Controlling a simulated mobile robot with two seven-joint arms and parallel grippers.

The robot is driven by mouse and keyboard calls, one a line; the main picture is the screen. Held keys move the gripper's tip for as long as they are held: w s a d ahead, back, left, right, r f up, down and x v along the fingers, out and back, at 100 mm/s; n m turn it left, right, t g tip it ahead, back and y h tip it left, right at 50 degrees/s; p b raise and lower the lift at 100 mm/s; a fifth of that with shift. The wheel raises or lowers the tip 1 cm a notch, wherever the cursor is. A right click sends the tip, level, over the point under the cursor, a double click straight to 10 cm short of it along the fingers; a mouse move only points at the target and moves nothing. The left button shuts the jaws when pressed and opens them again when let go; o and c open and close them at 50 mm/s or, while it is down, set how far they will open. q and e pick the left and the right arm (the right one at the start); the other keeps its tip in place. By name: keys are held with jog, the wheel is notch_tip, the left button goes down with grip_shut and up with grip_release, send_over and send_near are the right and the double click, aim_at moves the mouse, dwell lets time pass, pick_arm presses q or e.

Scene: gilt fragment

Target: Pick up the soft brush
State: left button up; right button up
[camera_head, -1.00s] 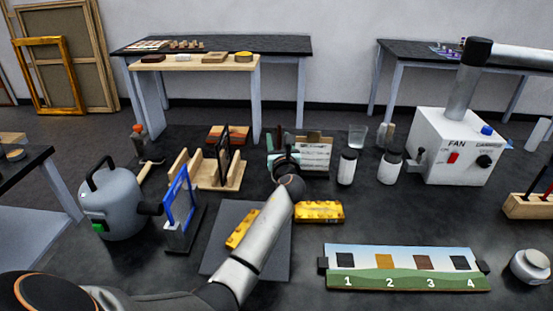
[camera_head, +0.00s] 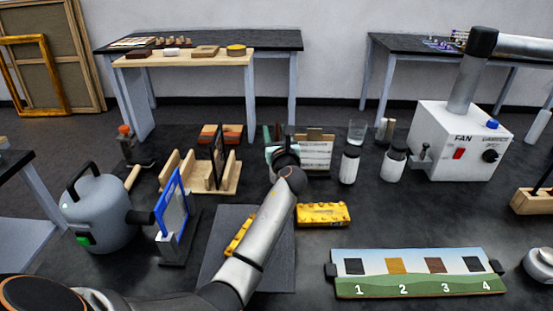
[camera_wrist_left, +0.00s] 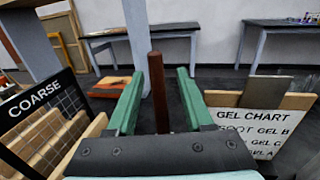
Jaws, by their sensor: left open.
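A reddish-brown upright rod (camera_wrist_left: 158,92) stands between the fingers of my left gripper in the wrist view. It looks like a handle and may be the soft brush; its lower end is hidden by the gripper body. My left gripper (camera_wrist_left: 157,88) is open, its two green fingers on either side of the rod with gaps visible. In the head view the gripper (camera_head: 281,150) is mostly hidden behind my wrist, at the back of the dark bench beside the gel chart (camera_head: 316,152). My right gripper is not in view.
A wooden rack (camera_head: 205,178) with a dark "COARSE" panel (camera_wrist_left: 40,110) stands left of the gripper. The gel chart board (camera_wrist_left: 256,128) is close on its right.

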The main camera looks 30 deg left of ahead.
pick_arm(q)
grip_shut()
dwell(0.7)
